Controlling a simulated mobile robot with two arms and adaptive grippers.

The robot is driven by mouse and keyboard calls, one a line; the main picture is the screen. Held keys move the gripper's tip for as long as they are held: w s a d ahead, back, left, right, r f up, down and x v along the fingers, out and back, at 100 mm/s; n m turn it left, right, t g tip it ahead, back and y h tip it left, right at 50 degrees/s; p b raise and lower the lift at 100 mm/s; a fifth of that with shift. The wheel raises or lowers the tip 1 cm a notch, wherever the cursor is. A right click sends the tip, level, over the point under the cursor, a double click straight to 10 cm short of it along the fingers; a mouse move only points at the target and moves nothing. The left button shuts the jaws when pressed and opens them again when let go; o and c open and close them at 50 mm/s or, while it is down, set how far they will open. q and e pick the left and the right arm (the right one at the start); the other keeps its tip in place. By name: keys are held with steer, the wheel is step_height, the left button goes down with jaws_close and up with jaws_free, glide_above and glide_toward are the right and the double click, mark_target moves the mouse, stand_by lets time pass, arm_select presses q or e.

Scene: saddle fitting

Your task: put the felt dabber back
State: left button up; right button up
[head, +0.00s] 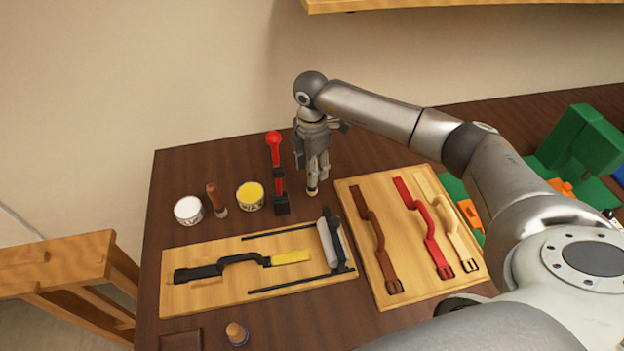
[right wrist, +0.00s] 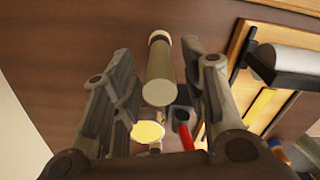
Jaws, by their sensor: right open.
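My right gripper (head: 314,176) points down over the back of the table, its jaws open. In the right wrist view a slim upright cylinder with a grey-green end (right wrist: 158,78) and a pale band stands between the open fingers. A gap shows on both sides, so it is not gripped. In the head view only its pale foot (head: 312,191) shows below the fingers. It may be the felt dabber; the rest is hidden. A brown-handled tool (head: 214,196) stands farther left, and a cork-topped piece with a blue base (head: 237,333) is at the front. My left gripper is out of view.
A white tin (head: 188,210), a yellow tin (head: 250,196) and a red-topped stand (head: 279,180) are left of my gripper. A board (head: 195,294) with a black-and-yellow strap and a grey roller (head: 329,238) lies in front. Another board (head: 405,273) holds several straps.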

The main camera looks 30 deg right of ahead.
step_height(320, 180, up, 7)
steer(key=shift+r+b, duration=0.1)
steer(key=shift+b, duration=0.75)
